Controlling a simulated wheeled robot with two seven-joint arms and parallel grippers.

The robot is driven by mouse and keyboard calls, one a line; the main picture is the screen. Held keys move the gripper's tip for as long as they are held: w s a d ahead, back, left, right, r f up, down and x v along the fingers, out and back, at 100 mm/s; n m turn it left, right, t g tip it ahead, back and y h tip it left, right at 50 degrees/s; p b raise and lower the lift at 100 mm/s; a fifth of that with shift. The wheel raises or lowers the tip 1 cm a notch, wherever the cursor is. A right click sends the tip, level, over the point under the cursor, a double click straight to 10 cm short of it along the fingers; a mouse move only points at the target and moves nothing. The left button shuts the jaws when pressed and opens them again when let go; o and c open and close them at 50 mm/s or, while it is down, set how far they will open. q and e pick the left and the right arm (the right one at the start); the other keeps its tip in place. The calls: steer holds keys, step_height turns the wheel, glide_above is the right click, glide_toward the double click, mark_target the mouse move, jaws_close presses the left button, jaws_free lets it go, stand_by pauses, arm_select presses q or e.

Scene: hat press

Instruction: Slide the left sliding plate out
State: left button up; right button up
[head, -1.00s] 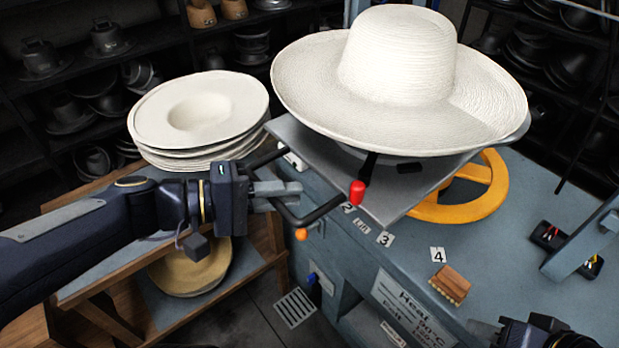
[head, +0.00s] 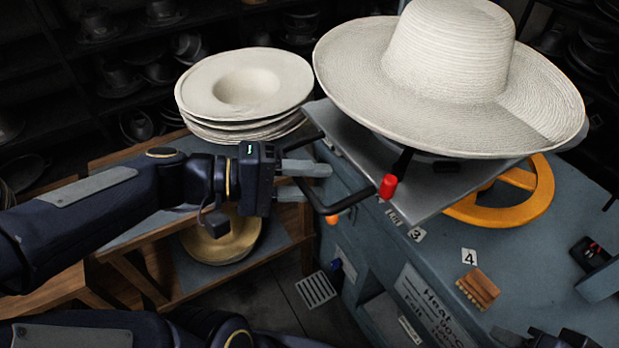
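The left sliding plate (head: 425,205) is a flat grey metal plate on the press, under a large white straw hat (head: 450,60). A black bent-bar handle (head: 345,205) sticks out from its left side. My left gripper (head: 318,182) is at the left part of this handle, its two grey fingers spread apart. The bar runs close to the fingertips; I cannot tell whether it lies between them or touches them. My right gripper (head: 510,338) shows only partly at the bottom right edge, and its finger state is unclear.
A red-knobbed lever (head: 388,187) stands at the plate's front. A yellow handwheel (head: 515,200) is below the hat. A stack of white hats (head: 247,85) sits on a wooden cart at the left. A brush (head: 478,288) lies on the press table (head: 450,240).

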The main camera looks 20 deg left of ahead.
arm_select(q)
steer(key=b+v, duration=0.1)
steer(key=v, duration=0.6)
steer(key=shift+s+a, duration=0.25)
steer(key=shift+a, duration=0.1)
steer(key=shift+r, duration=0.1)
steer(key=s+f+m+g+y, duration=0.1)
steer(key=f+m+y, duration=0.1)
steer(key=f+y, duration=0.3)
steer(key=s+d+f+m+g+y, duration=0.1)
steer(key=s+f+m+y, duration=0.1)
steer(key=f+y, duration=0.3)
step_height(320, 180, down, 3)
steer(key=shift+s+d+r+m, duration=0.1)
steer(key=shift+s+d+m, duration=0.15)
steer(key=shift+m, duration=0.45)
